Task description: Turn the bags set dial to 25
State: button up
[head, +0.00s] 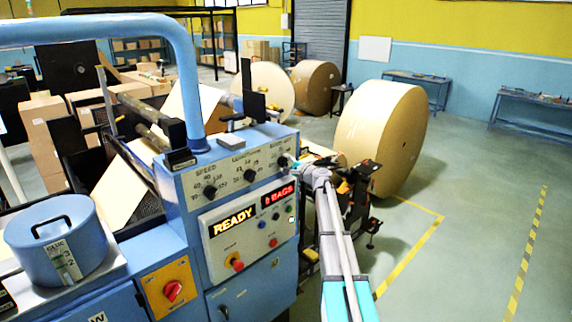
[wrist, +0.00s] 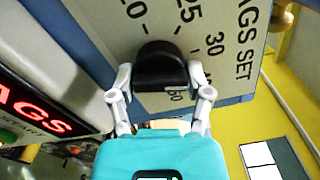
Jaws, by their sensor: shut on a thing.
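The bags set dial (wrist: 160,62) is a black knob on the grey panel, with printed numbers 20, 25 and 30 around it and the words "AGS SET" beside them in the wrist view. My gripper (wrist: 161,77) is shut on the knob, one finger on each side. Which number the knob points at cannot be told, as no pointer mark shows clearly. In the head view the dial (head: 283,161) is at the upper right of the control panel, partly covered by my gripper (head: 293,165).
Two other black dials (head: 210,191) (head: 250,175) sit left of it. Below are a READY display (head: 233,221), a red BAGS display (head: 277,196) and buttons. A large paper roll (head: 385,138) stands behind my arm. Open floor lies to the right.

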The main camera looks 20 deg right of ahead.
jog(key=n, duration=1.2)
dwell(0.4)
jog(key=o, duration=1.2)
jog(key=shift+c, duration=0.2)
jog(key=shift+s, duration=0.1)
jog(key=v, duration=1.2)
